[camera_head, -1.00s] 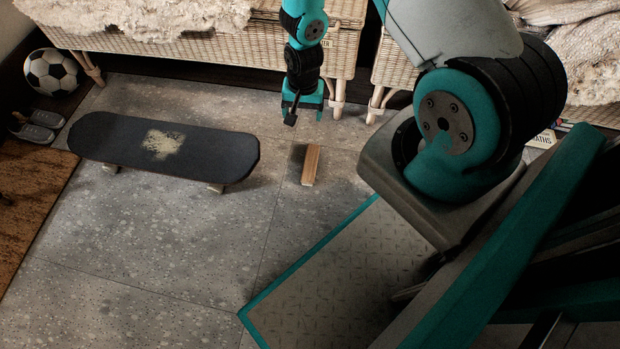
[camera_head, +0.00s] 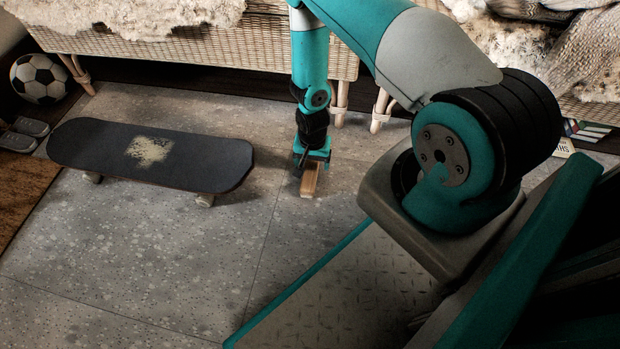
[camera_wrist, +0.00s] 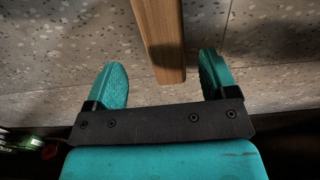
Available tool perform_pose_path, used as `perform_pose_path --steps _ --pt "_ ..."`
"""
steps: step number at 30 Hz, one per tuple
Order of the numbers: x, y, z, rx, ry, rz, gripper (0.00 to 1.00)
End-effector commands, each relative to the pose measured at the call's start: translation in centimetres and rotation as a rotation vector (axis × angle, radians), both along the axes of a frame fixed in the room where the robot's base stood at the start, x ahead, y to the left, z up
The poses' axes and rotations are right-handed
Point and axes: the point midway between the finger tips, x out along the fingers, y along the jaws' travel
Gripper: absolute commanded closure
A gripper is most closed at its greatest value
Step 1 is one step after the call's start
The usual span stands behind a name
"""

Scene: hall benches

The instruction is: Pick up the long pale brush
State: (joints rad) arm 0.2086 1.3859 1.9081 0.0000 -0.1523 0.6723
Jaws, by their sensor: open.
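The long pale brush (camera_head: 309,184) lies on the grey tiled floor and shows as a plain wooden bar; no bristles can be seen. In the wrist view the brush (camera_wrist: 161,40) runs from the top edge down to between the fingertips. My gripper (camera_head: 311,158) is low over the brush's far part and hides some of it. In the wrist view my gripper (camera_wrist: 162,82) is open, with one teal finger on each side of the brush and a gap on both sides. The brush's other end is out of the wrist view.
A dark skateboard (camera_head: 110,155) stands on the floor to the left. A football (camera_head: 40,78), grey shoes (camera_head: 22,135) and a brown mat (camera_head: 22,195) are at the far left. A wicker bench (camera_head: 200,45) is behind. Floor in front is clear.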

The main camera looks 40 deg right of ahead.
Motion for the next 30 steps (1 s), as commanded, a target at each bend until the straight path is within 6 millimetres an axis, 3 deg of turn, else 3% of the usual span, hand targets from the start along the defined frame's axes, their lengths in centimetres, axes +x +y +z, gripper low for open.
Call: perform_pose_path --steps 12,20,21,28,30 --pt "0.1 0.5 -4.9 0.001 -0.001 0.0 0.21" --pt "0.2 0.5 -5.0 0.001 -0.001 0.001 0.21" --pt "0.2 0.5 -5.0 0.001 -0.001 0.001 0.24" --pt "0.1 0.5 -5.0 0.001 -0.001 0.001 0.76" --pt "0.1 0.5 -5.0 0.001 -0.001 0.001 0.77"
